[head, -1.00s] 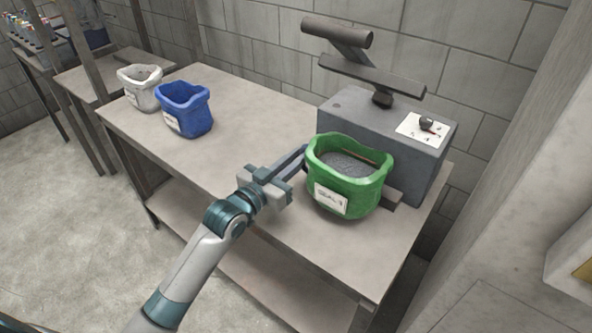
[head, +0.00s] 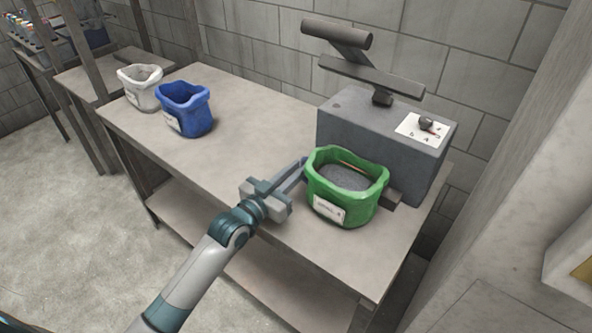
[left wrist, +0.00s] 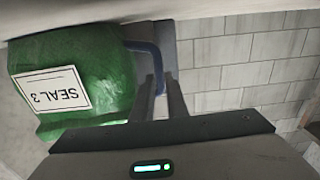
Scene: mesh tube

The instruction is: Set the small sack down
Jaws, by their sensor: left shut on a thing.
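The green sack (head: 350,205), open at the top and filled with grey grains, is upright by the front of the grey machine. It has a white label on its front. My left gripper (head: 304,166) is shut on the left side of this sack; the exact grip is partly hidden. In the left wrist view the green sack (left wrist: 105,70) fills the left side, its label reading "SEAL 3" upside down, beside the gripper fingers (left wrist: 160,88). The sack's base is at or very near the bench top (head: 255,112); I cannot tell if it touches. My right gripper is not in view.
The grey sealing machine (head: 345,130) with a raised dark arm and a knob stands behind the sack. A blue sack (head: 186,112) and a white sack (head: 142,90) stand at the bench's far left. The bench between them and the machine is clear.

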